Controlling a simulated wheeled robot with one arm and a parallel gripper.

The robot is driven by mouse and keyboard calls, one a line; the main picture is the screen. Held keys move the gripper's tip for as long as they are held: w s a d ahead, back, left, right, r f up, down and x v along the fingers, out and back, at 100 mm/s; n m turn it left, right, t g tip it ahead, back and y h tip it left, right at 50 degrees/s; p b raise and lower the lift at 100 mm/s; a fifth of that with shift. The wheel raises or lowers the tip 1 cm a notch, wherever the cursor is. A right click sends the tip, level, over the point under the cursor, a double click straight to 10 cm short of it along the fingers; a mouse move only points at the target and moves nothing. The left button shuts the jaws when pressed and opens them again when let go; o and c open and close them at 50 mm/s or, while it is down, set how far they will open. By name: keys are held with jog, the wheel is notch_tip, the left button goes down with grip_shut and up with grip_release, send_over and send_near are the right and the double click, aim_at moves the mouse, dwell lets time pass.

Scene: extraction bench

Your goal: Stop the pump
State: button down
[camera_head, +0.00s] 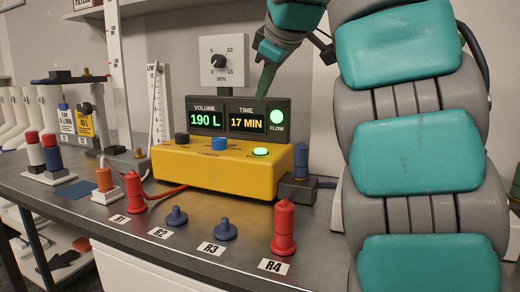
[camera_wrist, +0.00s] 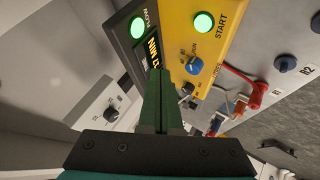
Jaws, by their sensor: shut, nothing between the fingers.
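The yellow pump (camera_head: 215,170) stands on the bench with a black display (camera_head: 206,104) at its back. The display reads 190 L volume and 17 MIN time. The round green FLOW light (camera_head: 277,116) is lit. A green button (camera_head: 260,152) on the pump's top is lit; in the wrist view this button (camera_wrist: 204,22) is labelled START. A blue knob (camera_head: 218,143) and a dark knob (camera_head: 182,137) are also on top. My gripper (camera_head: 262,94) is shut and empty, fingers pointing down by the display's upper right; it also shows in the wrist view (camera_wrist: 158,73). Contact cannot be told.
A MIN dial (camera_head: 219,61) is on the wall behind. Red pieces (camera_head: 284,228) stand at R1 and R4, with low blue pegs (camera_head: 177,217) at R2 and R3. A dark block with a blue cylinder (camera_head: 300,160) is right of the pump. A red tube (camera_head: 165,192) runs left.

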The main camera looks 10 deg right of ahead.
aim_at(264, 151)
jog(key=shift+f, duration=1.85)
notch_tip(264, 151, down, 4)
jog(key=b, duration=0.3)
jog(key=shift+r, duration=0.2)
jog(key=shift+f+b, duration=0.7)
jog(key=shift+b, duration=0.1)
jog(key=shift+f, duration=0.1)
jog(key=shift+f+b, duration=0.35)
jog(key=shift+b, duration=0.25)
jog(key=shift+f+b, duration=0.4)
jog(key=shift+b, duration=0.05)
dwell(0.4)
jog(key=shift+r, duration=0.15)
jog(key=shift+r+p, duration=0.55)
jog(key=shift+r, duration=0.2)
